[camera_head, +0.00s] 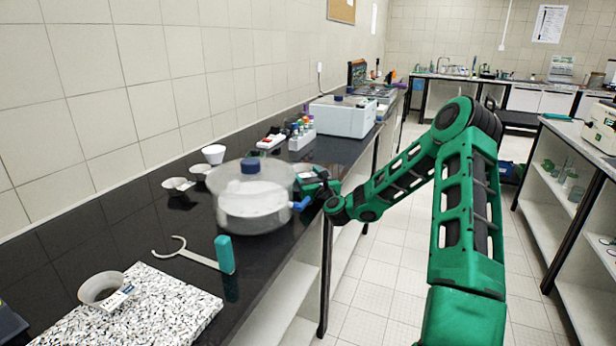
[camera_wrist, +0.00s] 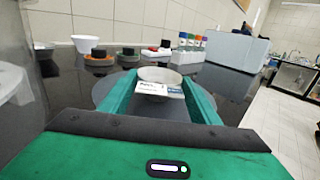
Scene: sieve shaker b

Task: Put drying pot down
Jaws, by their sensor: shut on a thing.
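My gripper (camera_wrist: 160,95) is shut on the drying pot (camera_wrist: 160,76), a shallow pale round dish with a printed white label facing the wrist camera. The pot sits between the two green fingers, over or on a round grey surface (camera_wrist: 108,92); I cannot tell whether it touches. In the head view my gripper (camera_head: 308,183) is low over the black counter, just right of and partly behind a large clear lidded vessel. A similar labelled pot (camera_head: 101,289) stands on a speckled slab (camera_head: 165,309) at the front left.
The clear vessel (camera_head: 253,205) has a blue knob and blue tap, close to my gripper. A green-handled tool (camera_head: 224,254) lies in front. Small white dishes (camera_head: 178,184), a bottle rack (camera_head: 302,138) and a pale box (camera_head: 343,118) stand farther along. Black-knobbed items (camera_wrist: 98,62) are beyond the pot.

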